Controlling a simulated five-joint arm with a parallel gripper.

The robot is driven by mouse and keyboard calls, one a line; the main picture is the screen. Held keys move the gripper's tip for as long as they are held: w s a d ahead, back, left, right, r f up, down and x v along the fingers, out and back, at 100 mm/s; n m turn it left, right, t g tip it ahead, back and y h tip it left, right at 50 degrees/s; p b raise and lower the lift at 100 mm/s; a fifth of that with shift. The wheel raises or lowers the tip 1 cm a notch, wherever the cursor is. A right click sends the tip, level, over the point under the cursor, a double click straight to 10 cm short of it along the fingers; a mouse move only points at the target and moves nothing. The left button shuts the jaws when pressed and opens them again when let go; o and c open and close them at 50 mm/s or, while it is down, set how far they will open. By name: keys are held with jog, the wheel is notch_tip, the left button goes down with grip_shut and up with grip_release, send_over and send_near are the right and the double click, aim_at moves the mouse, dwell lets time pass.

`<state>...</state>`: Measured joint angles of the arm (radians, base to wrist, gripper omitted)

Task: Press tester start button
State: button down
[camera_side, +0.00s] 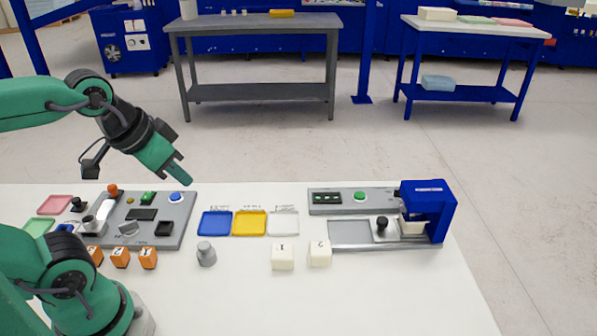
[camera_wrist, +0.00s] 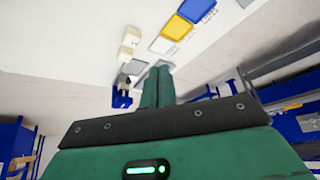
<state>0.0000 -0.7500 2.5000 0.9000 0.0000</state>
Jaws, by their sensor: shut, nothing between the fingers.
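The tester at the right of the table has a blue press head (camera_side: 428,205) and a grey base. A round green button (camera_side: 360,196) sits on its rear panel, beside a small dark display (camera_side: 327,198) with green marks. A black knob (camera_side: 382,223) stands on the plate in front, and a pale block (camera_side: 411,228) is under the press head. My gripper (camera_side: 183,178) is shut and empty, raised above the left board and well left of the tester. In the wrist view its shut fingers (camera_wrist: 158,82) show, with the blue tester (camera_wrist: 122,100) beyond; the button cannot be made out there.
White blocks marked 1 (camera_side: 282,256) and 2 (camera_side: 320,253) stand before the tester. Blue (camera_side: 215,223), yellow (camera_side: 250,223) and white (camera_side: 284,223) trays lie mid-table. A grey weight (camera_side: 206,253) and orange blocks (camera_side: 120,257) are nearby. The left board (camera_side: 155,228) has a blue button (camera_side: 176,197).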

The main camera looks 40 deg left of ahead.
dwell(0.8)
jog(key=n+t+h, duration=0.1)
jog(key=n+t, duration=0.2)
jog(key=n, duration=0.5)
send_over(357, 196)
notch_tip(357, 196, down, 12)
jog(key=shift+d+r, duration=0.15)
jog(key=shift+r, duration=0.1)
jog(key=shift+f, duration=0.15)
jog(key=shift+s+f, duration=0.1)
jog(key=shift+f, duration=4.2)
jog(key=shift+f, duration=0.4)
